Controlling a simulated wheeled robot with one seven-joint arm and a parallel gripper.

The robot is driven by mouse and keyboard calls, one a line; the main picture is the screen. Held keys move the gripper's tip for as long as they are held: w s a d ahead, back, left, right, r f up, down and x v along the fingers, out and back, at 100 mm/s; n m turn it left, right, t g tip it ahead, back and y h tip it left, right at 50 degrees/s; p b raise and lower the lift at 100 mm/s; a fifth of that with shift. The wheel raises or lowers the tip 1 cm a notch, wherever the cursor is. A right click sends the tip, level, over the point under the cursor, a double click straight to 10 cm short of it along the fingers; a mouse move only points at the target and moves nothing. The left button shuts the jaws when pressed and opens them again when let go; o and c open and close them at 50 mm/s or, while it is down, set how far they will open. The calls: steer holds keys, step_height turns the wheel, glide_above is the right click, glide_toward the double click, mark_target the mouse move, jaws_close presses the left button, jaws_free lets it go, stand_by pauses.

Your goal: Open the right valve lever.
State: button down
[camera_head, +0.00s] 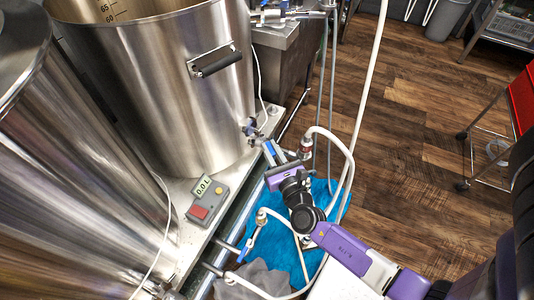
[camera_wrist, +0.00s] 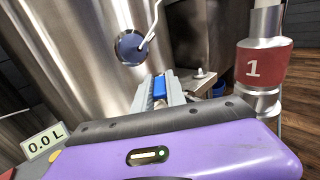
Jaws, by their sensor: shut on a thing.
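The right valve (camera_head: 250,128) sits low on the front of the right steel kettle. Its blue lever (camera_head: 269,149) points out from the kettle; it also shows in the wrist view (camera_wrist: 159,88). My gripper (camera_head: 272,152) is shut on this blue lever, with a grey finger on each side of it in the wrist view (camera_wrist: 161,98). The fingers hide part of the lever and the valve body. A second valve with a blue lever (camera_head: 246,247) is at the lower left, apart from my gripper.
A white hose with a red-banded fitting marked 1 (camera_wrist: 265,62) rises close to the right of my gripper. A display reading 0.0 L (camera_head: 202,188) lies on the bench left of it. A blue cloth (camera_head: 283,243) is below. Wooden floor (camera_head: 415,130) is open at right, near a red cart (camera_head: 524,92).

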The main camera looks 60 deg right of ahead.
steer(key=shift+s+d+n+t+y+b, duration=0.1)
steer(key=shift+d+n+t+y+b, duration=0.1)
steer(key=shift+n+t+y+b, duration=0.4)
steer(key=c, duration=1.4)
jaws_free()
steer(key=shift+o, duration=0.2)
steer(key=v, duration=0.7)
steer(key=shift+s+a, duration=0.2)
steer(key=shift+s, duration=0.15)
